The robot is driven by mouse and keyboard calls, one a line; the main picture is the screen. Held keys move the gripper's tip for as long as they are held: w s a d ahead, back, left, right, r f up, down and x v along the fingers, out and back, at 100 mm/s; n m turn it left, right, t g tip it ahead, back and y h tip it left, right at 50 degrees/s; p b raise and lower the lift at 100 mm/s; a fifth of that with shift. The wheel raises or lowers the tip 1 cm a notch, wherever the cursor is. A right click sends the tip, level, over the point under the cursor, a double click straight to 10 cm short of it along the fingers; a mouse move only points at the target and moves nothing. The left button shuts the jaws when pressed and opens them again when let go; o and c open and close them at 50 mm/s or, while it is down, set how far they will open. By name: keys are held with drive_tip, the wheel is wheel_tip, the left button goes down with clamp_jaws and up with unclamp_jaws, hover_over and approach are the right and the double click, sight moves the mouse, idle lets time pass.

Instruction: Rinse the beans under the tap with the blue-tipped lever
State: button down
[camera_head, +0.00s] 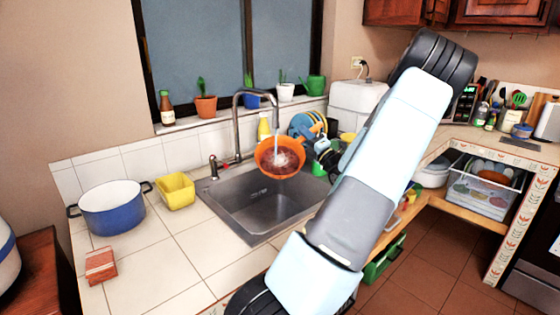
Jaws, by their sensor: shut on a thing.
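An orange colander or bowl (265,167) with reddish-brown beans (283,163) hangs above the sink, under the curved metal tap (240,112). A whitish stream of water (276,143) falls from the spout onto the beans. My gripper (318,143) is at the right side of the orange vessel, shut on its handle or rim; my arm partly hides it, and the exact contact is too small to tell.
The sink basin (262,208) below looks empty. A blue pot (113,208), a yellow tub (176,190) and a red-brown block (101,265) stand on the left counter (168,262). Plates (309,124) stand behind the gripper. Potted plants line the sill.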

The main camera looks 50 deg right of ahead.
drive_tip(key=shift+w+a, duration=0.35)
idle(0.6)
drive_tip(key=shift+s+d, duration=0.1)
drive_tip(key=shift+s+d, duration=0.25)
drive_tip(key=shift+d, duration=0.1)
drive_tip(key=shift+s, duration=0.1)
drive_tip(key=s+a, duration=0.5)
drive_tip(key=shift+s+a, duration=0.25)
drive_tip(key=shift+s, duration=0.15)
idle(0.8)
drive_tip(key=shift+r, duration=0.1)
idle(1.1)
